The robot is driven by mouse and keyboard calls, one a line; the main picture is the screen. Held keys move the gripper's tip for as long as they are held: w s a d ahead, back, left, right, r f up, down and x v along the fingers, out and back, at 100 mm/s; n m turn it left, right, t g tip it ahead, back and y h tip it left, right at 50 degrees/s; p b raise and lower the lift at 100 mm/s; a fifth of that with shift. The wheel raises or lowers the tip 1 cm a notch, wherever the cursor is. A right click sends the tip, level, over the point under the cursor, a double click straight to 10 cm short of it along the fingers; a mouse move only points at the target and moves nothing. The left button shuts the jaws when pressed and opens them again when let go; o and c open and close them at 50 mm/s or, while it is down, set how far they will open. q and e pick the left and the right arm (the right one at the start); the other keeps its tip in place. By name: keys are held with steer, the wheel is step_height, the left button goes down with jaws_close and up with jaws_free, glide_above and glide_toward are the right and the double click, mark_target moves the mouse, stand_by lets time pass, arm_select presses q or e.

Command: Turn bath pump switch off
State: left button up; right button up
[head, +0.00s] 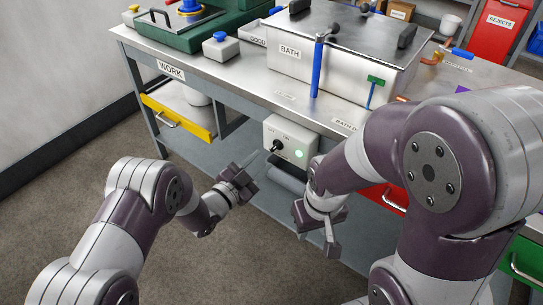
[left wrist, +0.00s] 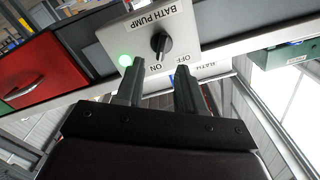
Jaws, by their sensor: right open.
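The bath pump switch box (head: 302,137) is a pale panel on the front of the workbench, with a black rotary knob (head: 278,147) and a lit green lamp (head: 299,154). In the left wrist view the panel appears upside down, with the knob (left wrist: 160,44), ON and OFF lettering and the glowing lamp (left wrist: 125,60). My left gripper (head: 250,171) is in front of and below the box, open and empty. Its fingers (left wrist: 158,80) point at the panel, with the knob ahead between them, apart from it. My right gripper (head: 325,222) is open, lower right of the box.
The workbench (head: 225,82) carries a steel bath (head: 335,72) above the switch box, with a blue-handled tool (head: 317,70) and a green-handled tool (head: 374,92) at its front. A yellow-fronted drawer (head: 178,118) stands open at left. My right arm covers the bench's right part. Floor at left is clear.

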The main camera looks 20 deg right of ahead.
mark_target(274, 149)
arm_select(q)
steer(key=x, duration=0.5)
steer(key=shift+w+f+b, duration=0.15)
steer(key=shift+b, duration=0.25)
steer(key=shift+w+d, duration=0.3)
steer(key=shift+d, duration=0.1)
steer(key=c, duration=0.7)
steer(key=shift+o, duration=0.2)
steer(key=n+p, duration=0.1)
steer(key=n, duration=0.4)
steer(key=shift+a+n, duration=0.1)
steer(key=shift+n, duration=0.3)
steer(key=n+p, duration=0.1)
steer(key=n, duration=0.4)
steer(key=shift+w+n, duration=0.1)
steer(key=shift+n, duration=0.6)
